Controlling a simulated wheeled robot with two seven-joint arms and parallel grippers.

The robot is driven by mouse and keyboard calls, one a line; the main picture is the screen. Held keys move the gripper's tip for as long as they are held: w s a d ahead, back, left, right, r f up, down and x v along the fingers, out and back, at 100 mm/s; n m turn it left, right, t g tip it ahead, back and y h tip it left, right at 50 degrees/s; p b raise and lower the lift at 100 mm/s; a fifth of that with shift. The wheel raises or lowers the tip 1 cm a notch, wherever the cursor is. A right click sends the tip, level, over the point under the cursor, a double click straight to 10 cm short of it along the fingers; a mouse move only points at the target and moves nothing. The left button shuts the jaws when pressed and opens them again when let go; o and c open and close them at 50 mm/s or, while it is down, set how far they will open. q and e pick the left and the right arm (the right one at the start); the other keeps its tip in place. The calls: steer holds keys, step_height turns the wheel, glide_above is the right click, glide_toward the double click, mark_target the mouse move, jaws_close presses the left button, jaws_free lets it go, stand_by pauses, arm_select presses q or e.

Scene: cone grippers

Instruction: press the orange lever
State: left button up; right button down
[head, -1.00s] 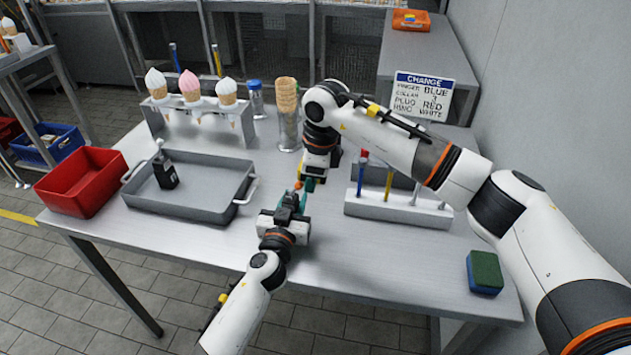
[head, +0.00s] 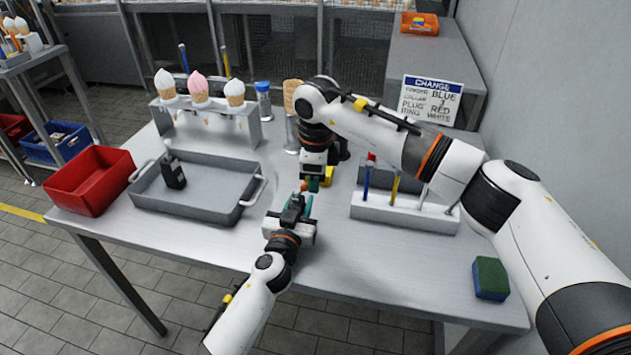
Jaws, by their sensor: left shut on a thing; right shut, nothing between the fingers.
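My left gripper (head: 297,208) is shut on a teal-green device (head: 294,211) and holds it near the front middle of the table. A tiny orange-red part (head: 304,186), which looks like the orange lever, shows at the device's far end. My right gripper (head: 315,183) comes down from above with its fingers shut and empty, right beside that orange part. I cannot tell whether they touch. A small yellow part (head: 327,176) shows by the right gripper. My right arm hides what lies behind it.
A grey tray (head: 200,213) with a black tool (head: 174,172) and a red bin (head: 92,180) stand left. A cone stand (head: 213,122) is behind. A white rack (head: 405,214) with coloured rods and a green-blue sponge (head: 490,279) are right. A sign (head: 431,101) stands at the back right.

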mark_target(299, 193)
steer(key=shift+a+r, duration=0.15)
steer(key=shift+w+a+r, duration=0.25)
steer(key=shift+a+r, duration=0.15)
steer(key=shift+a, duration=0.35)
steer(key=shift+w+a+r, duration=0.1)
steer(key=shift+w+a, duration=0.15)
steer(key=shift+a, duration=0.5)
steer(key=shift+r, duration=0.1)
steer(key=shift+r, duration=0.7)
